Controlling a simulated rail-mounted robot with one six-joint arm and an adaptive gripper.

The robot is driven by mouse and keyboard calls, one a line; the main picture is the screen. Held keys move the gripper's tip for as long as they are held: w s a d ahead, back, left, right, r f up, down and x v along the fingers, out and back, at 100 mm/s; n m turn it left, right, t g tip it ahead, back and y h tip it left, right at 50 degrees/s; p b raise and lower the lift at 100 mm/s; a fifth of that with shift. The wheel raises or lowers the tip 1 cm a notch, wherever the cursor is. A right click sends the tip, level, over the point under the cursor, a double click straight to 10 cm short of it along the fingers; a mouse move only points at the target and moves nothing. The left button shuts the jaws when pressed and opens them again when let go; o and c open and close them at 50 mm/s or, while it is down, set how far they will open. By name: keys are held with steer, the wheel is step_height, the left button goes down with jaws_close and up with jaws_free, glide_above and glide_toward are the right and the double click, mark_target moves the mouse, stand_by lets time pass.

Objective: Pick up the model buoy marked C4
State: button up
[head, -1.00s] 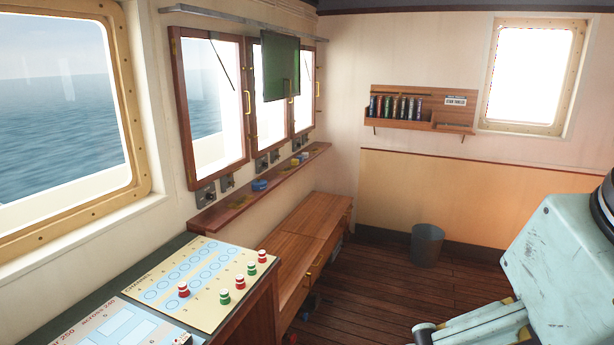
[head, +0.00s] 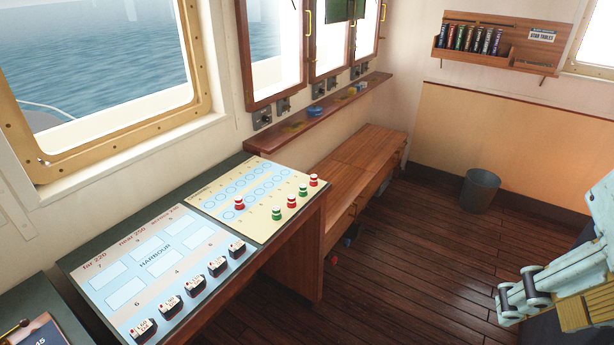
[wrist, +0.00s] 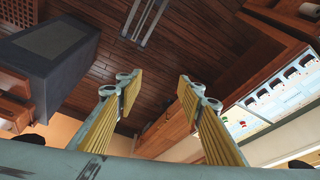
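Several small model buoys stand upright on the cream channel chart (head: 222,188): a red one (head: 239,203) on the left, then a green one (head: 276,213), a red one (head: 291,201), a green one (head: 303,190) and a red one (head: 313,180) along the right edge. I cannot read a C4 mark on any of them. My gripper (wrist: 158,90) is open and empty in the wrist view, its yellow-padded fingers wide apart. In the head view part of it shows at the lower right, well away from the buoys. Small buoys show far off at right in the wrist view.
A blue harbour chart (head: 150,265) with several dark model ships lies nearer on the same desk. A wooden shelf (head: 330,115) runs below the windows, above a wooden bench (head: 360,160). A grey bin (head: 480,190) stands on the floor. Open floor lies right of the desk.

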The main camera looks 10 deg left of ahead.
stand_by(0.3)
steer(key=w+a+r+m+g+p, duration=0.1)
steer(key=w+a+r+m, duration=0.15)
steer(key=w, duration=0.55)
steer(key=w+a+r+m+p, duration=0.1)
steer(key=w+a+r+p, duration=0.15)
steer(key=w, duration=0.65)
steer(key=w+a+f+m+g+p, duration=0.1)
steer(key=w+a+m, duration=0.1)
steer(key=w+a, duration=0.55)
steer(key=w+a+f+m+p, duration=0.15)
steer(key=w+a, duration=0.35)
steer(key=w, duration=0.5)
steer(key=w+a+f+m+p, duration=0.1)
steer(key=w+a+f+m, duration=0.1)
steer(key=w+a+f, duration=0.35)
steer(key=w+a+f+m, duration=0.1)
steer(key=w+a+f, duration=0.2)
steer(key=w+a, duration=0.45)
steer(key=w+a+f+m+g+h+p, duration=0.1)
steer(key=w+a+f+m+p, duration=0.1)
steer(key=a+f, duration=1.4)
steer(key=shift+w+a+m+h+p, duration=0.25)
steer(key=shift+a+m+h+p, duration=0.1)
steer(key=shift+a+m, duration=0.6)
steer(key=shift+a+f, duration=0.1)
steer(key=shift+a, duration=0.05)
